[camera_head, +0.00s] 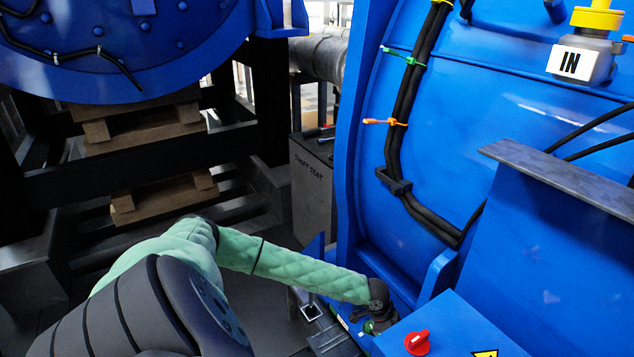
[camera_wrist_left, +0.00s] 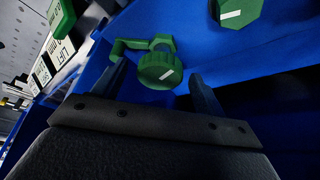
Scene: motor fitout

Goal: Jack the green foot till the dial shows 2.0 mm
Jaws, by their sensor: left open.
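My left gripper (camera_head: 379,322) is low in the head view, at the end of my green-sleeved arm, by the base of the blue machine. In the left wrist view my left gripper (camera_wrist_left: 160,88) is open. A green round knob (camera_wrist_left: 157,70) with a white mark and a green side arm shows between and beyond its fingertips; I cannot tell whether they touch. A green hexagonal piece (camera_wrist_left: 237,10) with a white mark is at the upper right. A green part (camera_wrist_left: 62,18) is at the upper left, near a white "LIFT" label (camera_wrist_left: 58,52). No dial reading is legible. My right gripper is out of view.
A blue box (camera_head: 450,328) with a red rotary switch (camera_head: 417,342) stands right of the gripper. The large blue housing (camera_head: 480,130) rises behind it. A grey cabinet (camera_head: 311,190) and wooden blocks (camera_head: 165,195) stand to the left.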

